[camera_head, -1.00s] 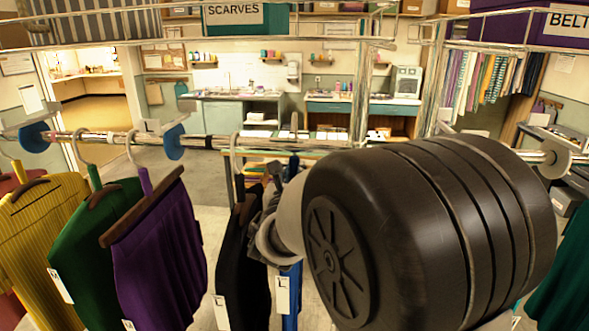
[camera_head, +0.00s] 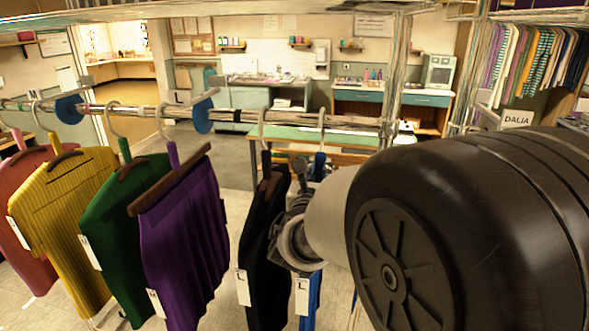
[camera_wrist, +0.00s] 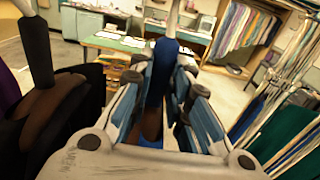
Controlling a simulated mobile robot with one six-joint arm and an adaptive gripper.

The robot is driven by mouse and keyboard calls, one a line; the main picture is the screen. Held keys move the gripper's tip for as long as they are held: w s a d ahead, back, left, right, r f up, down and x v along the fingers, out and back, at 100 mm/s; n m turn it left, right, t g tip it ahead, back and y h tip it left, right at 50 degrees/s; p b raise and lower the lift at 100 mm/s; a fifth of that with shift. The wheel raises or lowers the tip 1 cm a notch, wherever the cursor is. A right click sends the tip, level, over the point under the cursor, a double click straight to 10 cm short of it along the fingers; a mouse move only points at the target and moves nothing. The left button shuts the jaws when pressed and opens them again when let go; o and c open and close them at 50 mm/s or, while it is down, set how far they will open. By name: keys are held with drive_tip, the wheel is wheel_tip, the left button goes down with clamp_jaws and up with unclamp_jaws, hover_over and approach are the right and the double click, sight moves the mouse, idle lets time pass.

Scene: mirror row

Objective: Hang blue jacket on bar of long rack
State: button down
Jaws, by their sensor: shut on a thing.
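The blue jacket (camera_head: 316,289) hangs upright from its hanger, mostly hidden behind my gripper and wrist. My gripper (camera_head: 297,208) is shut on the blue hanger neck (camera_wrist: 160,65), which stands between the fingers in the wrist view. The hanger's metal hook (camera_head: 322,117) rises to the bar of the long rack (camera_head: 290,116). It overlaps the bar in the picture; I cannot tell whether it rests on it. A black jacket (camera_head: 263,225) hangs on the bar close to the left of my gripper.
Purple (camera_head: 185,235), green (camera_head: 120,235), yellow (camera_head: 70,210) and pink garments hang further left. Blue round dividers (camera_head: 202,115) sit on the bar. A green-topped table (camera_head: 300,135) stands behind. Striped clothes (camera_head: 535,58) hang at the back right.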

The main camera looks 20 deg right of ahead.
idle(0.4)
drive_tip(key=c, duration=1.4)
unclamp_jaws()
drive_tip(key=shift+f, duration=0.1)
drive_tip(key=shift+o, duration=0.5)
drive_tip(key=shift+f, duration=0.1)
drive_tip(key=o, duration=0.5)
drive_tip(key=shift+b+v, duration=0.45)
drive_tip(key=shift+v, duration=5.55)
